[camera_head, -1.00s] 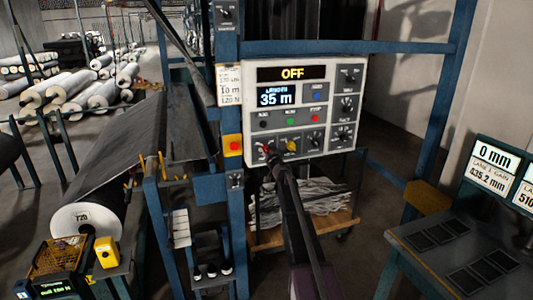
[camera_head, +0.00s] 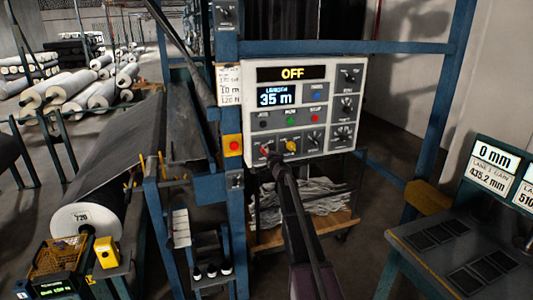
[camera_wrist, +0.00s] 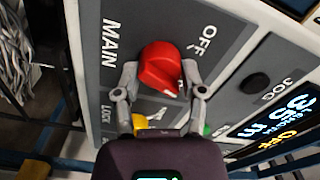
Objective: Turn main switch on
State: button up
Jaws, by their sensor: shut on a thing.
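The main switch is a red knob (camera_wrist: 160,66) on a dark plate with MAIN and OFF lettering in the wrist view. In the head view it shows small and partly hidden at the lower left of the control panel (camera_head: 357,98). My gripper (camera_wrist: 160,78) has a finger on either side of the knob and is shut on it. My gripper also shows at the knob in the head view (camera_head: 271,156). The panel's top display (camera_head: 292,73) reads OFF in amber.
A yellow knob (camera_head: 291,146) sits just right of the main switch, with green and red buttons above it. A red button on a yellow box (camera_head: 234,145) is left of the panel. Blue frame posts stand around it. A desk (camera_head: 460,245) is at right.

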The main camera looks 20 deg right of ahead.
jog(key=m, duration=0.4)
jog(key=shift+w, duration=0.15)
dwell(0.4)
jog(key=o, duration=1.2)
jog(key=shift+c, duration=0.2)
jog(key=s, duration=1.2)
jog(key=shift+a, duration=0.2)
jog(key=shift+s, duration=0.1)
